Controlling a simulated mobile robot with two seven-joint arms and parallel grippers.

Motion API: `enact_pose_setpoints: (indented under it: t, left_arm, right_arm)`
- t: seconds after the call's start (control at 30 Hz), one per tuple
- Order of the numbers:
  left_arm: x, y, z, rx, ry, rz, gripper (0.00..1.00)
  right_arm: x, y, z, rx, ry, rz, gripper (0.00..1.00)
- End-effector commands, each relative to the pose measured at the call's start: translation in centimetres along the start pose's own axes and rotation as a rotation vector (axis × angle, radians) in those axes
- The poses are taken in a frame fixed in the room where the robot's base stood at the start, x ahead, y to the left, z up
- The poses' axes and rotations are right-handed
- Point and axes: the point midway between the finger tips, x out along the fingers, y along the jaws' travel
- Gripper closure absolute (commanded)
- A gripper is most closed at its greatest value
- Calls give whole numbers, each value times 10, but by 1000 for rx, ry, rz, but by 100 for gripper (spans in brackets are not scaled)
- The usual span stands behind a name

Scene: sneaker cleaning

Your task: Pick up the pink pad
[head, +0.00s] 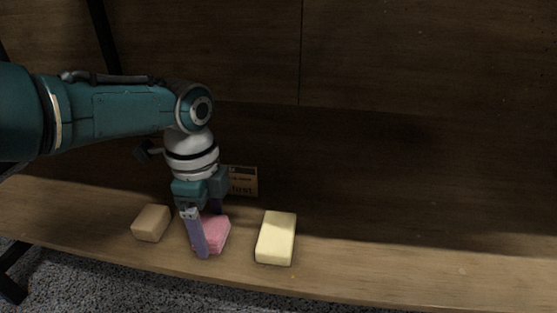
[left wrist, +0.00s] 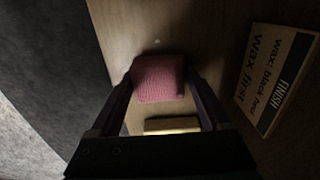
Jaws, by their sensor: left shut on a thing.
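The pink pad (head: 218,236) is on the wooden shelf, between a tan block and a pale yellow block. My left gripper (head: 206,238) comes down over it from above and is shut on it, with one purple finger across its near left side. In the left wrist view the pink pad (left wrist: 158,78) sits between the tips of the two dark fingers (left wrist: 158,85). I cannot tell whether the pad is lifted off the shelf. My right gripper is not in view.
A tan block (head: 151,223) lies left of the pad and a pale yellow block (head: 276,238) lies right of it. A printed card (head: 243,181) stands behind; it also shows in the left wrist view (left wrist: 272,78). The shelf is clear to the right.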

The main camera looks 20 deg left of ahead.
Motion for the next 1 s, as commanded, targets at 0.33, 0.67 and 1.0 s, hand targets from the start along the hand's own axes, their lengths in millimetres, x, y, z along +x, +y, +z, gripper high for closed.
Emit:
enact_pose_setpoints:
  t: [0.33, 0.67, 1.0]
  left_arm:
    - [0, 0, 0, 0, -1, 1, 72]
    - [-11, 0, 0, 0, 0, 1, 73]
    - [-78, 0, 0, 0, 0, 0, 73]
  right_arm:
    - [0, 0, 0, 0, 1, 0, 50]
    - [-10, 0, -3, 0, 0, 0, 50]
    - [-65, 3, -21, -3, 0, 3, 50]
